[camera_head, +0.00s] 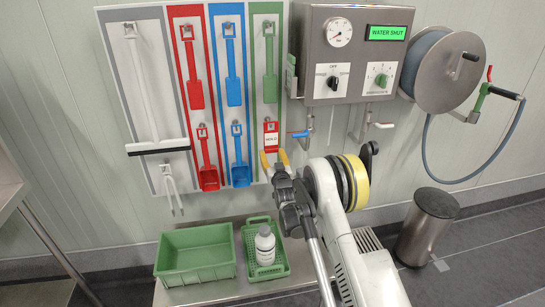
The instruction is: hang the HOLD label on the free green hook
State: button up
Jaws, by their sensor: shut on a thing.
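The HOLD label (271,136) is a small red tag with a white panel, upright in front of the lower part of the green strip (269,95) on the tool board. My gripper (274,158), with yellow fingertips, is just below the label and shut on its lower edge. The lower green hook is mostly hidden at the label's top, and I cannot tell whether the label is on it.
A blue-handled valve (299,134) and pipe are close right of the label, under the steel control box (352,55). A blue scoop (240,171) hangs to the left. Below are a green bin (196,276) and a green basket (283,269) with a white bottle (265,245).

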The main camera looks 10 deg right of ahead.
jog(key=shift+w, duration=1.6)
jog(key=shift+f, duration=0.85)
jog(key=o, duration=1.4)
jog(key=shift+o, duration=0.2)
jog(key=s, duration=1.2)
jog(key=shift+f, duration=0.25)
